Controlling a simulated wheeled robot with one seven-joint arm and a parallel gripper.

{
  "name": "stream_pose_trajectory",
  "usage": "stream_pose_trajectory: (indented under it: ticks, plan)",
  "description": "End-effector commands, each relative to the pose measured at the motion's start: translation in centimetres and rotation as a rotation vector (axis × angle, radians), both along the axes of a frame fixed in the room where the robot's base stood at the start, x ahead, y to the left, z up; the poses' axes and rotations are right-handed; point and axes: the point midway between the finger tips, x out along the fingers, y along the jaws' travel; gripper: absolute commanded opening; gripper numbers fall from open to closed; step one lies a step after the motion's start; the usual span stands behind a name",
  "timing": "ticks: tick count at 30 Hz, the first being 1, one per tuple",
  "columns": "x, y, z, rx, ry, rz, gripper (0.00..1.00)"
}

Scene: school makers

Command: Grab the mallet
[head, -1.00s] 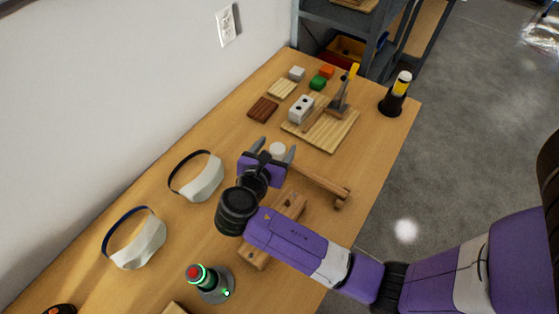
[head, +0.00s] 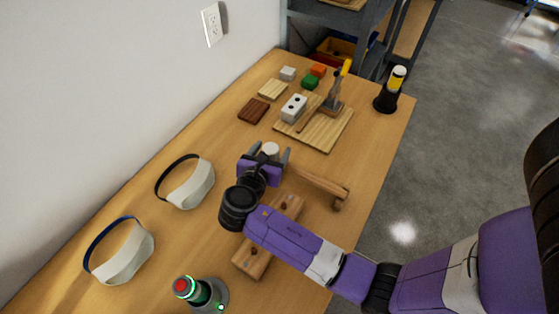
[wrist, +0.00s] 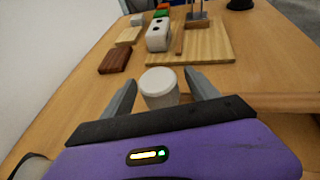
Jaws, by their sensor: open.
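A long wooden bar (head: 318,181) lies on the table, slanting down to the right from my gripper to a short rounded wooden end. It looks like the mallet's handle. A white cylinder (head: 271,148) stands at its upper left end; I cannot tell whether the two are joined. My gripper (head: 270,156) is open, with its fingers at either side of the white cylinder. In the wrist view the cylinder (wrist: 160,86) shows between the spread fingers (wrist: 162,93), and the bar (wrist: 290,102) runs off to the right. Whether the fingers touch the cylinder cannot be seen.
A ridged board (head: 325,140) with a white block and a yellow-tipped tool lies beyond my gripper. A wooden block (head: 254,260) lies partly under my arm. Two visors (head: 190,188) lie at left, a red-topped button (head: 205,293) in front. A black stand (head: 388,98) is near the right edge.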

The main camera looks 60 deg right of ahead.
Motion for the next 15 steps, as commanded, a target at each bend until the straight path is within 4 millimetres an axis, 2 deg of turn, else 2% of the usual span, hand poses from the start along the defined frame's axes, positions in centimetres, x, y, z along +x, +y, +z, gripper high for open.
stream_pose_trajectory:
  ticks: [6, 14, 15]
  plan:
    - [0.7, -2.2, -1.1, 0.001, 0.000, -0.001, 0.69]
    - [0.8, -2.4, -1.2, 0.001, 0.000, 0.001, 0.69]
    - [0.8, -2.4, -1.2, 0.001, 0.000, 0.001, 0.65]
